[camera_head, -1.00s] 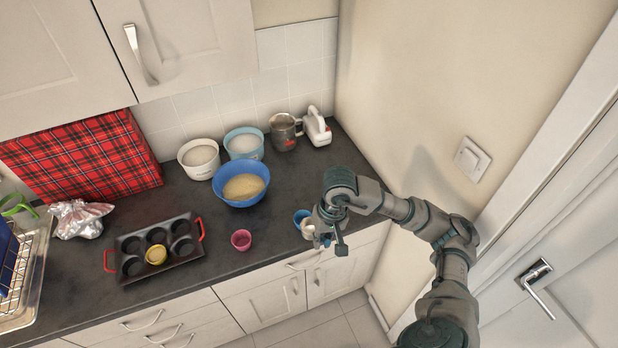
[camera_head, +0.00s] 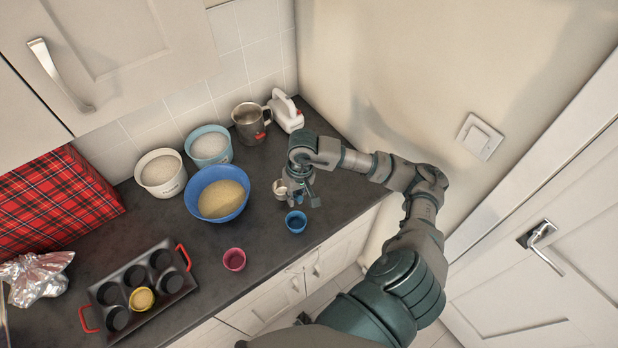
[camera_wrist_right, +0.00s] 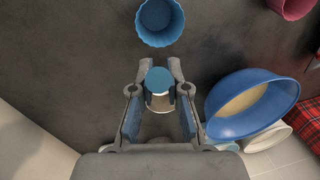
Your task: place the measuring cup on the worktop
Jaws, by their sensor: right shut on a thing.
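My right gripper (camera_head: 297,192) is over the worktop (camera_head: 185,265), near its right end. It is shut on a small pale cup with a blue part facing the wrist camera, which I take as the measuring cup (camera_head: 280,188). In the wrist view the cup (camera_wrist_right: 160,90) sits between the two fingers of the gripper (camera_wrist_right: 160,72). The fingers hide some of it. I cannot tell whether its base touches the worktop. My left gripper is not in view.
A blue baking cup (camera_head: 296,222) stands just in front of the gripper, and a pink one (camera_head: 234,260) is further left. A blue bowl (camera_head: 217,194), a metal jug (camera_head: 248,124) and a white mixer (camera_head: 286,112) stand behind. A muffin tin (camera_head: 112,292) is left. The wall is close right.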

